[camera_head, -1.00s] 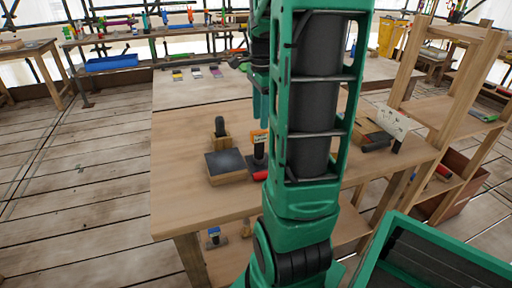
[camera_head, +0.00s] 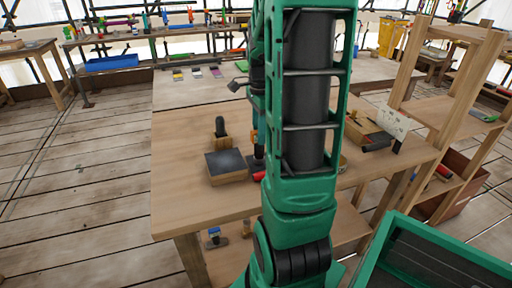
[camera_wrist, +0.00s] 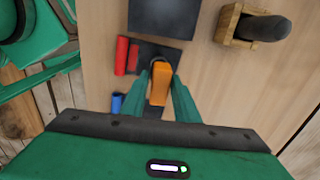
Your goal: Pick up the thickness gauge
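The thickness gauge appears to be the orange piece (camera_wrist: 161,82) in the wrist view, standing on or at a dark base on the wooden table. My gripper (camera_wrist: 163,76) reaches down over it with its two green fingers, one on each side of the orange piece. The fingers look apart, with narrow gaps beside it; contact is not clear.
A dark-topped wooden block (camera_head: 226,166) and a black-handled tool in a wooden holder (camera_head: 220,130) stand beside it. A red cylinder (camera_wrist: 121,56) and a blue piece (camera_wrist: 117,103) lie close to the fingers. The table's front left is clear.

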